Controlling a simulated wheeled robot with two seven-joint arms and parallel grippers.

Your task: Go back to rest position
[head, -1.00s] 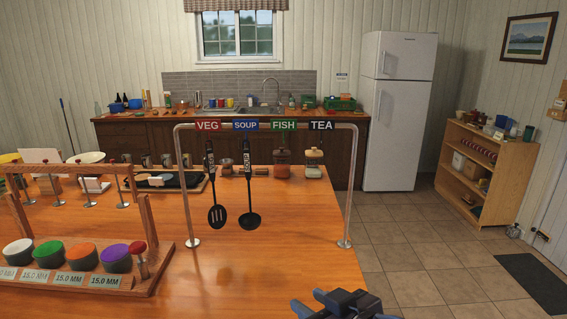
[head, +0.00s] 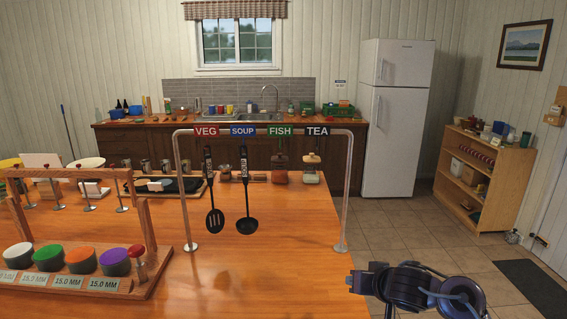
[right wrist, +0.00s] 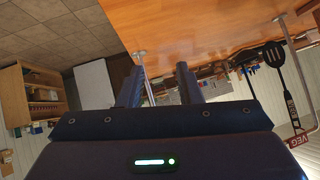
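My right gripper (right wrist: 160,82) is open, with nothing between its two fingers in the right wrist view. In the head view my right arm's dark end (head: 415,288) is at the lower right, past the table's right edge and clear of the rack. A metal rack (head: 345,200) stands on the wooden table (head: 275,265). A black slotted turner (head: 215,221) hangs under the VEG sign (head: 206,134). A black ladle (head: 246,225) hangs under the SOUP sign (head: 243,132). The turner also shows upside down in the right wrist view (right wrist: 273,55). My left gripper is not in view.
A wooden stand with coloured round pieces (head: 82,261) is at the table's left front. Jars (head: 311,170) stand behind the rack, below the FISH and TEA signs. A fridge (head: 398,115) and a shelf (head: 470,180) are farther back. The table's front middle is clear.

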